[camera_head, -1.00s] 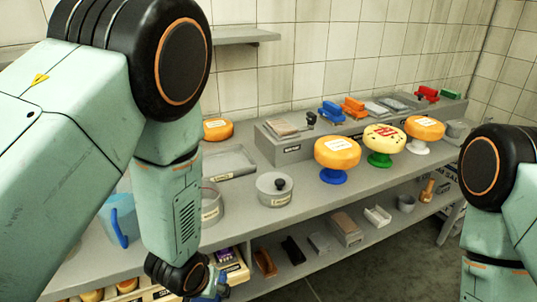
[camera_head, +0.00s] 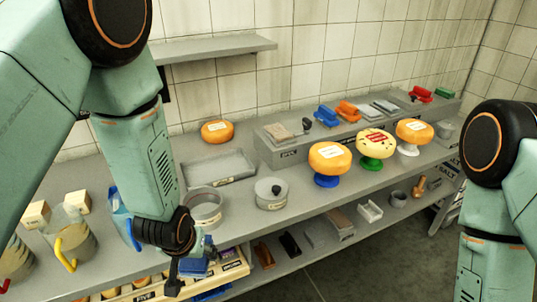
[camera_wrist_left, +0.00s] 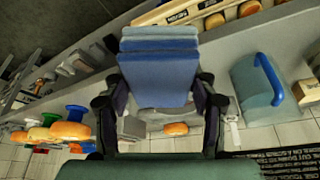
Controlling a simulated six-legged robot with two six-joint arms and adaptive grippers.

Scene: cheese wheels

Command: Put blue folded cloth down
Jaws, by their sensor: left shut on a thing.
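My left gripper (camera_head: 191,262) is shut on the blue folded cloth (camera_head: 196,268), low in front of the counter in the head view. In the left wrist view the cloth (camera_wrist_left: 158,75) shows as a flat stack of blue layers between the two dark fingers of the left gripper (camera_wrist_left: 160,98). The cloth looks held clear of the counter, though the head view hides part of it behind the gripper. My right arm is at the right edge of the head view, and its gripper is out of the picture.
Cheese wheels on stands (camera_head: 329,160) are to the right. A crate (camera_head: 236,268) is below the gripper's right.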

